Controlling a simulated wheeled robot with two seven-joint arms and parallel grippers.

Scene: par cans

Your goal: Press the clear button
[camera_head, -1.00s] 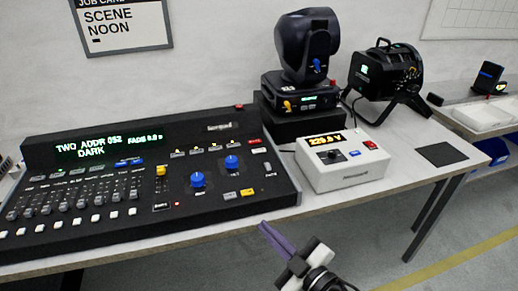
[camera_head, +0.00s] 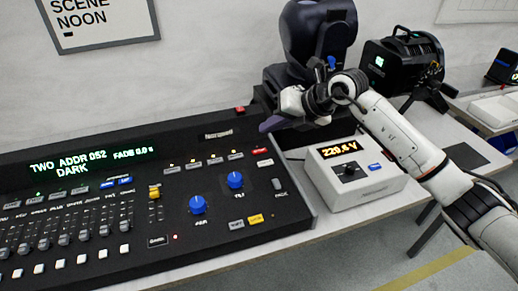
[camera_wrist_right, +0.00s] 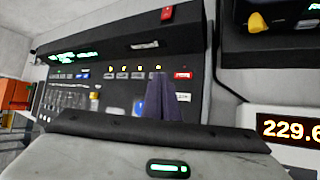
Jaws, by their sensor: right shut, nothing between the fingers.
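The black lighting console (camera_head: 100,215) fills the left of the head view. A small red key (camera_head: 260,151) with an unreadable label sits at the right end of its upper key row; it also shows in the wrist view (camera_wrist_right: 183,75). I cannot read which key says clear. My right gripper (camera_head: 268,124) is shut and empty, its purple fingers above the console's upper right edge. In the wrist view the purple fingers (camera_wrist_right: 163,98) appear just left of the red key; contact does not show. My left gripper is out of view.
A white box (camera_head: 345,195) with an orange voltage readout stands right of the console. A black moving-head light (camera_head: 318,35) is behind my right arm, and a black par can (camera_head: 400,65) is further right. The console display (camera_head: 85,165) reads TWO ADDR 052, DARK.

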